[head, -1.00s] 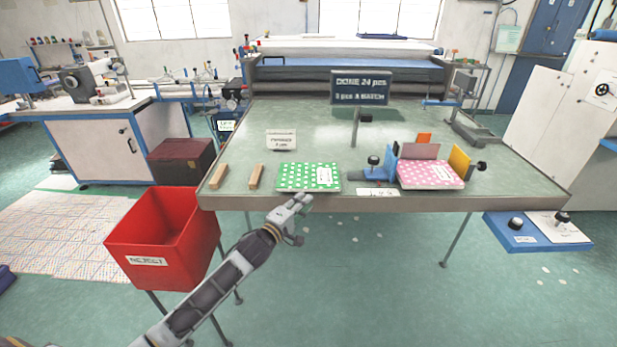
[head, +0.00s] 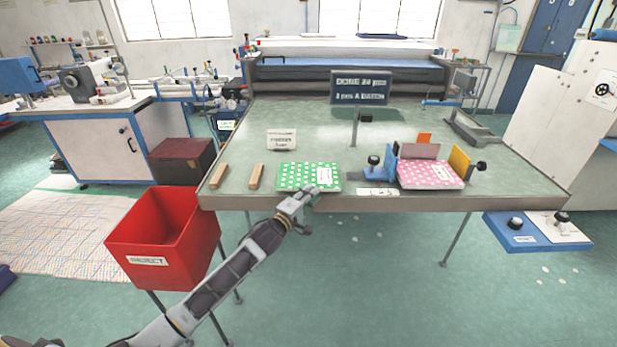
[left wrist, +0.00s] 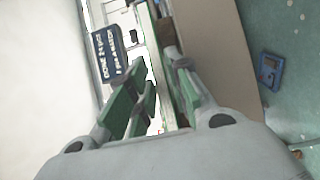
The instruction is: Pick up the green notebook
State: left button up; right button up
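The green notebook (head: 300,176) with white dots and a white label lies flat at the front edge of the worktable (head: 350,130). My left gripper (head: 314,192) is at the notebook's front edge, its fingertips overlapping the right part of that edge in the head view. In the left wrist view the fingers (left wrist: 168,88) are apart, with a thin pale and green strip between them, which looks like the notebook's edge. I cannot tell whether either finger touches it. My right gripper is not in view.
Two wooden blocks (head: 256,176) lie left of the notebook. A pink dotted notebook (head: 430,174) sits in a blue fixture (head: 377,172) to the right. A red reject bin (head: 165,240) stands at front left. A dark sign (head: 360,87) stands behind.

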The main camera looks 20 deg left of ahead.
aim_at(318, 184)
pick_arm(q)
jog(key=x, duration=0.3)
jog(key=shift+w+r, duration=0.15)
jog(key=shift+w, duration=0.3)
jog(key=shift+w+d, duration=0.25)
jog(key=shift+w, duration=0.35)
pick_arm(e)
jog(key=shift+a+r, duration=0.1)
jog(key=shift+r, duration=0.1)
pick_arm(q)
grip_shut()
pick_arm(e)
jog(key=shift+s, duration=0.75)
